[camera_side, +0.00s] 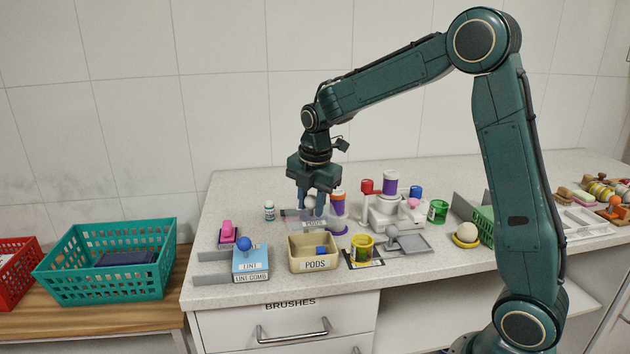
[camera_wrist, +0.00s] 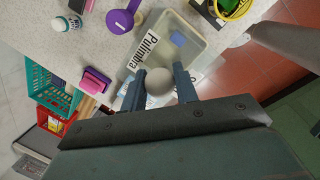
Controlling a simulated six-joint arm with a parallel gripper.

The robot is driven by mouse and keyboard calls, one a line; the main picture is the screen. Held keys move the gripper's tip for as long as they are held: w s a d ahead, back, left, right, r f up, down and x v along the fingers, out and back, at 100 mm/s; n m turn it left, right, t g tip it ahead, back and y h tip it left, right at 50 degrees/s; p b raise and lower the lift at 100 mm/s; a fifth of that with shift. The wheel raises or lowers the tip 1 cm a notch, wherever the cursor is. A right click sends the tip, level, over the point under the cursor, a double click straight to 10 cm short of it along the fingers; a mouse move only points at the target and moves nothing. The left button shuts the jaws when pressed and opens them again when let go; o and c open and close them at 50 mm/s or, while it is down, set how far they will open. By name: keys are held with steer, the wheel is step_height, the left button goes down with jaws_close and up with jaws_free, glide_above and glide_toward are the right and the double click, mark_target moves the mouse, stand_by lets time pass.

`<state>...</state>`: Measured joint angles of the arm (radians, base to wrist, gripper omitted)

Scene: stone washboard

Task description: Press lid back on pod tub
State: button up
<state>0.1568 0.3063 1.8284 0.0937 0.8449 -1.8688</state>
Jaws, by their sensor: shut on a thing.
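The pod tub (camera_side: 294,256) is a beige open box with a PODS label on its front, standing near the counter's front edge. A blue pod (camera_side: 321,250) lies inside and also shows in the wrist view (camera_wrist: 178,38). My gripper (camera_side: 312,209) points down behind the tub and is shut on a round grey knob (camera_wrist: 159,82). The knob appears to belong to the see-through lid (camera_side: 292,213), which carries its own PODS label and shows behind the tub, apart from it. The lid's outline is unclear in the wrist view, and I cannot tell its height above the counter.
A blue lint box (camera_side: 250,265) with a ball stands left of the tub. A yellow-and-green can (camera_side: 362,248) stands close on its right, with a purple round thing (camera_side: 336,231) behind. A pink-topped block (camera_side: 227,233) and small bottle (camera_side: 269,211) are further left.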

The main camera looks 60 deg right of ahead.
mark_target(312, 217)
steer(key=shift+f, duration=0.15)
steer(key=shift+f, duration=3)
steer(key=shift+f, duration=0.2)
stand_by(0.4)
steer(key=o, duration=1.5)
steer(key=shift+o, duration=0.2)
steer(key=shift+r, duration=0.1)
steer(key=shift+r, duration=3.45)
